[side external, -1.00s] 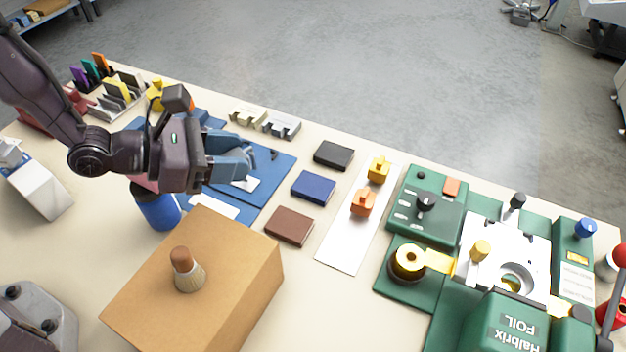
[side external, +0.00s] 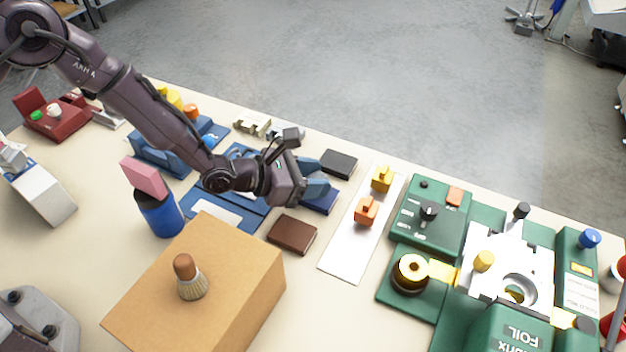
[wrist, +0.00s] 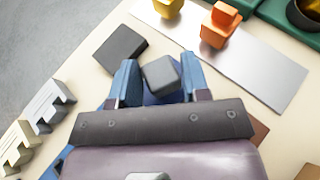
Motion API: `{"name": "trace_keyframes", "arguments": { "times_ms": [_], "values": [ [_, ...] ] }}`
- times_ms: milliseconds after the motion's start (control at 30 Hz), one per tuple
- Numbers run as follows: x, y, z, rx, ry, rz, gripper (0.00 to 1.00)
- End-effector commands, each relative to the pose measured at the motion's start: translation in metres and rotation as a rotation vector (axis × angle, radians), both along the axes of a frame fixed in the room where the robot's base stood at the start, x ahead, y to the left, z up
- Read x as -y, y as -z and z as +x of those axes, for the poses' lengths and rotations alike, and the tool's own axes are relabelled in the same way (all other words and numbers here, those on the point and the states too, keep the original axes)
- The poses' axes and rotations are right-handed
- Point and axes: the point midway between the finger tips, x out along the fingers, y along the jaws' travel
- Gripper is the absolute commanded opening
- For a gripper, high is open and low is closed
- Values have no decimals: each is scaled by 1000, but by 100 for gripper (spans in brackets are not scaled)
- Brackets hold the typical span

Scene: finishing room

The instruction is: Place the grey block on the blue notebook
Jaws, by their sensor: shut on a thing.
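My gripper (side external: 318,178) reaches in from the left and is over the blue notebook (side external: 322,203), which is partly covered by the fingers. In the wrist view, my gripper (wrist: 160,78) has its blue fingers shut on the grey block (wrist: 161,74). The block looks slightly turned between the fingertips. Part of the blue notebook (wrist: 160,98) shows under the block there. I cannot tell whether the block touches it. The block is hidden by the gripper in the side view.
The black notebook (side external: 339,163) lies just behind the blue one, and the brown notebook (side external: 292,234) just in front. To the right is a pale metal plate (side external: 343,259) with orange (side external: 366,210) and yellow (side external: 382,178) holders. A cardboard box (side external: 240,311) with a brush stands in front.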

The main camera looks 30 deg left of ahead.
Motion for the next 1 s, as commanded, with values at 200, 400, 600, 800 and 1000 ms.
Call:
{"name": "trace_keyframes", "arguments": {
  "times_ms": [200, 400, 600, 800, 1000],
  "values": [
    [0, 12, 0, 6, 1, -2, 12],
    [0, 12, 0, 6, 0, -1, 12],
    [0, 15, 0, 2, 0, -1, 68],
    [0, 15, 0, 2, 0, -1, 69],
    [-3, 10, -3, 3, 0, 0, 69]
  ]
}}
